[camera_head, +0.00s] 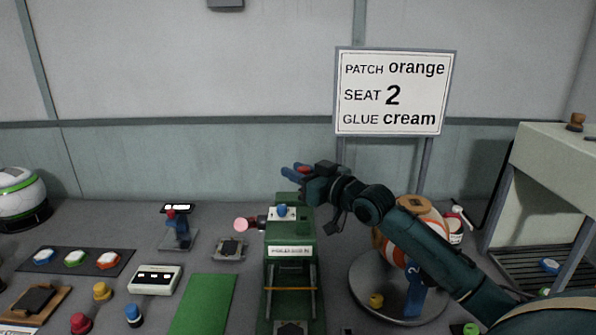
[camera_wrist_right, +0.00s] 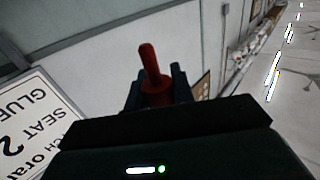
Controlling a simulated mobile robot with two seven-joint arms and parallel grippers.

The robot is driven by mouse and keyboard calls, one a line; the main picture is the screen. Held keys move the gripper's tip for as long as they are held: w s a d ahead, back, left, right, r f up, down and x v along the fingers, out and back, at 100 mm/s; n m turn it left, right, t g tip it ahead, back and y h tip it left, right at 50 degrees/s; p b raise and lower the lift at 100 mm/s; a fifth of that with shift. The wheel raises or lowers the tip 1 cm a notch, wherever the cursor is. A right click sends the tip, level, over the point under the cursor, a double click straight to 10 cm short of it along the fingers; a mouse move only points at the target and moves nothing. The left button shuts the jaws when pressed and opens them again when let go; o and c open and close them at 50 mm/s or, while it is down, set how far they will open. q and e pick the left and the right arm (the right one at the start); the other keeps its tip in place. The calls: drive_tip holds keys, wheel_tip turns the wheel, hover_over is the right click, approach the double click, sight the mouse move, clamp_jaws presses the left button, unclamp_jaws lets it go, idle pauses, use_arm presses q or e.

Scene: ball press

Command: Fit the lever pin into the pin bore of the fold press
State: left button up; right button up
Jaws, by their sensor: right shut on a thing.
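The green fold press (camera_head: 291,253) stands on the table in the middle of the head view, with a white label, a blue knob and a pink-ended part at its left side. My right gripper (camera_head: 297,171) is above and behind the top of the press, apart from it. It is shut on the red lever pin (camera_wrist_right: 150,66), which sticks out past the fingers in the right wrist view; only a bit of red shows in the head view. I cannot make out the pin bore. My left gripper is not in view.
A sign (camera_head: 392,91) stands behind the table. A striped ball (camera_head: 391,249) sits on a round grey base right of the press, under my right arm. A green mat (camera_head: 203,304) and a white box (camera_head: 155,280) lie left of it. The air above the left table is free.

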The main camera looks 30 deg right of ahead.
wheel_tip(320, 180, down, 3)
drive_tip(key=shift+r+b, duration=0.1)
drive_tip(key=shift+b, duration=0.65)
drive_tip(key=shift+f+b, duration=0.5)
drive_tip(key=shift+f, duration=0.4)
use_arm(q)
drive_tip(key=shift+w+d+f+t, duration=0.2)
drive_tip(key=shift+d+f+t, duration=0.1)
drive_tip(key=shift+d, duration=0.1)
use_arm(e)
drive_tip(key=shift+f, duration=0.15)
use_arm(q)
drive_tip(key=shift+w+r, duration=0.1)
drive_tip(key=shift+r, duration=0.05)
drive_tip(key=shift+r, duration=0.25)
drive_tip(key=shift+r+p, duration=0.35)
drive_tip(key=shift+p, duration=0.3)
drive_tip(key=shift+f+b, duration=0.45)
drive_tip(key=shift+b, duration=0.1)
use_arm(e)
drive_tip(key=shift+f, duration=0.8)
